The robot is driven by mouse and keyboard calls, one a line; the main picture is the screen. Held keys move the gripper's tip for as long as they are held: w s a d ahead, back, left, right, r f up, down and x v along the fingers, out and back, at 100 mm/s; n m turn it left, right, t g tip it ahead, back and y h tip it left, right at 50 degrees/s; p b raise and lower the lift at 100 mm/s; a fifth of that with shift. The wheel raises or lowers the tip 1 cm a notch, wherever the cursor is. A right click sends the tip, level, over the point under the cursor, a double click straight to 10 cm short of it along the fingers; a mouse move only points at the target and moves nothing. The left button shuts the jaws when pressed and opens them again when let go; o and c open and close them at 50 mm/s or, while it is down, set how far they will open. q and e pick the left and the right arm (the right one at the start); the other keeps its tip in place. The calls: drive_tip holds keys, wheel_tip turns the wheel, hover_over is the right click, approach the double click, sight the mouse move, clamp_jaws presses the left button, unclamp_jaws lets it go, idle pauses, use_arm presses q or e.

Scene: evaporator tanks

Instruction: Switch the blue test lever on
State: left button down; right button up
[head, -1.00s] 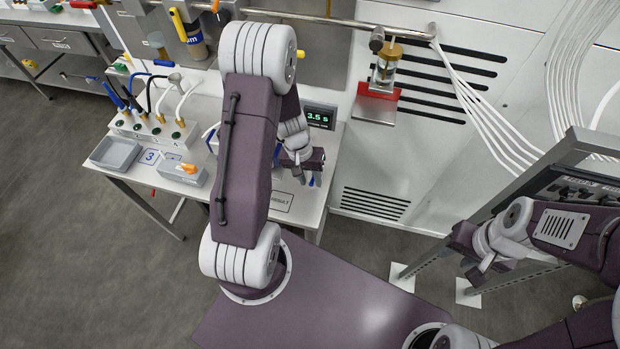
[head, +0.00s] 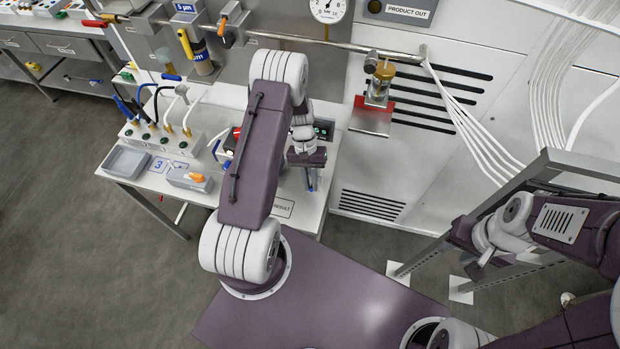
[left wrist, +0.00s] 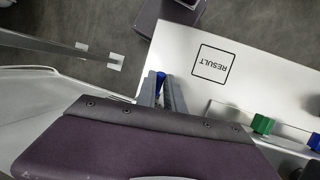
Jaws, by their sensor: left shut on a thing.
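My left gripper (head: 311,183) hangs at the right edge of the white bench, its fingers pointing down. In the left wrist view its two grey fingers (left wrist: 167,94) are shut on a slim blue piece (left wrist: 160,79), which looks like the blue lever's handle. A bit of blue (head: 309,178) shows between the fingers in the head view. The lever's mount and pivot are hidden, so I cannot tell its position. My right gripper (head: 478,262) is at the right, beside a metal frame and away from the bench; its jaws are unclear.
The bench (head: 283,206) carries a RESULT label (left wrist: 212,64), a grey tray (head: 126,161) and a small display unit (head: 323,129) partly behind my arm. A sample jar (head: 379,84) sits above a red-edged shelf (head: 371,117). A pipe (head: 300,40) runs along the back.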

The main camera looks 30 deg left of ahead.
use_arm(q)
drive_tip(key=shift+r+g, duration=0.1)
drive_tip(key=shift+g, duration=0.2)
drive_tip(key=shift+w, duration=0.1)
drive_tip(key=c, duration=1.5)
unclamp_jaws()
drive_tip(key=shift+o, duration=0.2)
drive_tip(key=shift+w+a+r+b, duration=0.15)
drive_tip(key=shift+w+r+b, duration=0.05)
drive_tip(key=shift+r+b, duration=0.1)
drive_tip(key=b+v, duration=0.2)
drive_tip(key=v, duration=0.6)
drive_tip(key=shift+s+r, duration=0.1)
drive_tip(key=shift+r, duration=0.15)
